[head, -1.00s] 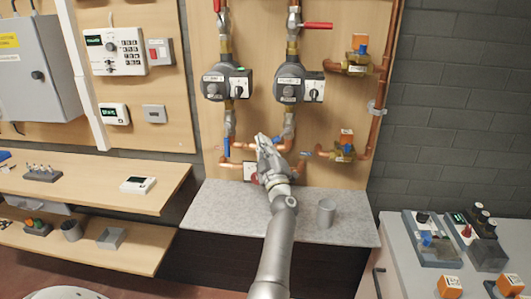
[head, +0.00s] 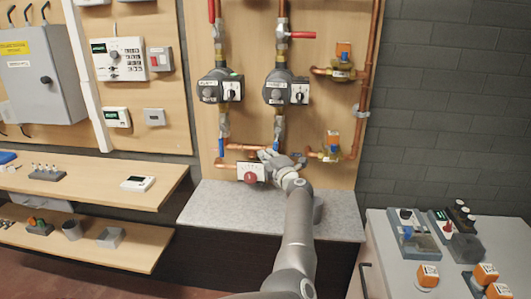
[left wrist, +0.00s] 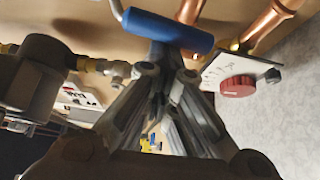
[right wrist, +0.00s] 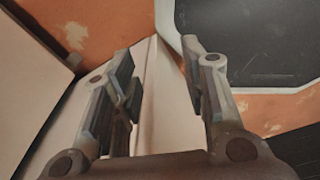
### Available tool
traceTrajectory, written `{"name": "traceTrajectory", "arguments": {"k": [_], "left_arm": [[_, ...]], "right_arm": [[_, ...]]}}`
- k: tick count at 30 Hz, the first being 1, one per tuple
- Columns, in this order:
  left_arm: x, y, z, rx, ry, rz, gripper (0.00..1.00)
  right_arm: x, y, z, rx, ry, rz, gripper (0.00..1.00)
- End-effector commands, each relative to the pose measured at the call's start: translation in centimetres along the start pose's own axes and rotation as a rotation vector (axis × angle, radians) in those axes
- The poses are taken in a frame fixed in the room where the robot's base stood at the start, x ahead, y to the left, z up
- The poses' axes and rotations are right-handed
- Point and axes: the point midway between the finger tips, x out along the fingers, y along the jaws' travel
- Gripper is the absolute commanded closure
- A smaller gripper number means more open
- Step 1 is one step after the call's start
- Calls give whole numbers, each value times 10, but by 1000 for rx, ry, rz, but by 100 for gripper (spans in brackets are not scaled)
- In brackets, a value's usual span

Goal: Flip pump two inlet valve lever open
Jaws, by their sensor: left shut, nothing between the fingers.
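Pump two (head: 286,90) is the right one of the two dark pumps on the wooden board. Its upper valve has a red lever (head: 301,35) pointing sideways to the right. Its lower valve has a blue lever (head: 277,146), which appears to hang down along the pipe. My left gripper (head: 268,155) is shut and empty at the lower end of this blue lever. In the left wrist view the blue lever (left wrist: 168,31) lies just beyond my shut fingertips; I cannot tell whether they touch it. My right gripper (right wrist: 158,85) is open and empty, outside the head view.
Pump one (head: 220,88) is to the left, with its own blue lever (head: 221,146) along the pipe. A box with a red knob (head: 250,176) sits below. A grey counter (head: 225,207) lies under the board. In the right wrist view a worn orange surface (right wrist: 80,30) is close.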

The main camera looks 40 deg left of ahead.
Motion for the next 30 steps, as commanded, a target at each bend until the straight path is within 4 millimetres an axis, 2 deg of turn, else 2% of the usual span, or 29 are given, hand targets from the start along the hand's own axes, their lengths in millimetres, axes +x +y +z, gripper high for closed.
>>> {"name": "traceTrajectory", "arguments": {"k": [1,6,30], "left_arm": [[-3,2,7,-16,-14,-8,100],[-4,1,9,-47,-15,-25,100],[-1,4,6,-56,-13,-29,100]], "right_arm": [[-2,0,0,0,0,0,60],[-4,0,-1,0,1,0,60],[-9,-2,-2,0,1,-3,60]]}}
